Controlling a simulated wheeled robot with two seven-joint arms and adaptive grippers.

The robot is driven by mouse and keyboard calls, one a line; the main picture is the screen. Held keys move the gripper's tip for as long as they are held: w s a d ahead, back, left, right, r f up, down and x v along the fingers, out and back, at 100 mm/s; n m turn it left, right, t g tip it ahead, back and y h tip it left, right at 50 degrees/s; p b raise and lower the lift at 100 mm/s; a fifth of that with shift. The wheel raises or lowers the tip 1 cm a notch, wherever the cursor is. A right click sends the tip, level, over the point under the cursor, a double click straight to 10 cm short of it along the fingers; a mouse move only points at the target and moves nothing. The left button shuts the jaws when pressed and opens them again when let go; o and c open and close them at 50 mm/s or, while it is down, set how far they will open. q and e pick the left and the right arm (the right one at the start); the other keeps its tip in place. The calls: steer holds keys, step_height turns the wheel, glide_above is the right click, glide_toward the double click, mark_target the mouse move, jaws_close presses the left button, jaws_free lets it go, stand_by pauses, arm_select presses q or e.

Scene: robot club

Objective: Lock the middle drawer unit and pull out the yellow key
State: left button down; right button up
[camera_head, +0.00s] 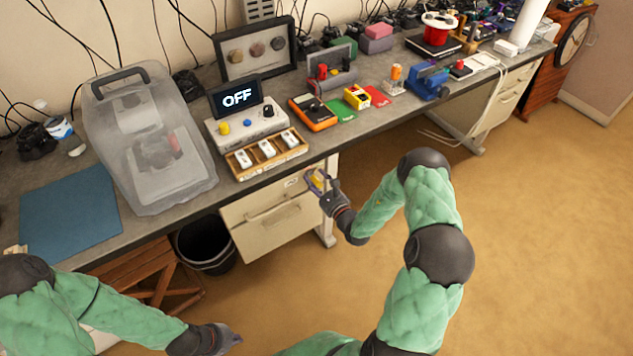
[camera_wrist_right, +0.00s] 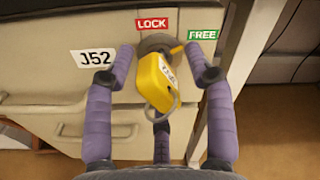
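The beige drawer unit (camera_head: 262,236) stands under the workbench, its drawer front closed. In the right wrist view it carries a J52 label (camera_wrist_right: 93,57), a red LOCK label (camera_wrist_right: 152,23) and a green FREE label (camera_wrist_right: 203,35). A yellow key (camera_wrist_right: 178,49) sits in the round lock (camera_wrist_right: 153,42), turned towards the FREE side.
The bench above holds a covered machine (camera_head: 150,150), a wooden switch tray (camera_head: 240,172) and an OFF display (camera_head: 237,97). Floor to the right is clear.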

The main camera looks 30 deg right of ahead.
jaws_close()
